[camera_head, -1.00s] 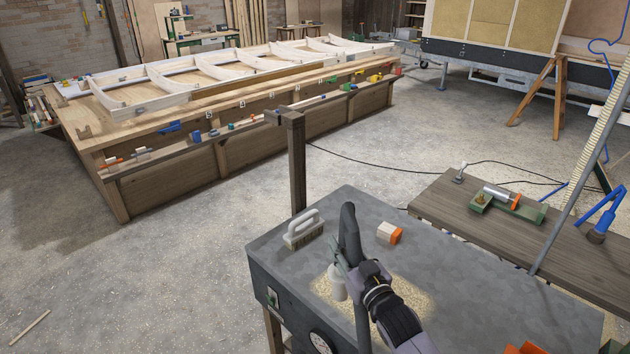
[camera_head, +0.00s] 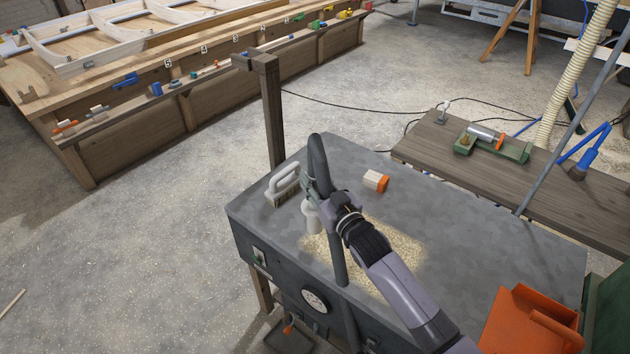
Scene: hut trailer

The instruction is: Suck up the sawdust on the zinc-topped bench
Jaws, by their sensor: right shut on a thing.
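The zinc-topped bench (camera_head: 480,250) stands in front of me, grey, with a dark front panel. A patch of pale sawdust (camera_head: 402,243) lies on the middle of its top, partly hidden behind my right arm. My right gripper (camera_head: 312,190) is shut on a dark hose (camera_head: 318,160), which arches up and runs down past the bench's front edge. A pale nozzle (camera_head: 311,216) hangs below the gripper, at the left edge of the sawdust; I cannot tell whether it touches the top. My left gripper is out of view.
A brush with a pale handle (camera_head: 284,183) and an orange-ended block (camera_head: 375,181) lie on the bench top. An orange dustpan-like thing (camera_head: 530,320) is at the front right. A wooden post (camera_head: 271,110) rises behind. A dark plank bench (camera_head: 470,175) stands at the right.

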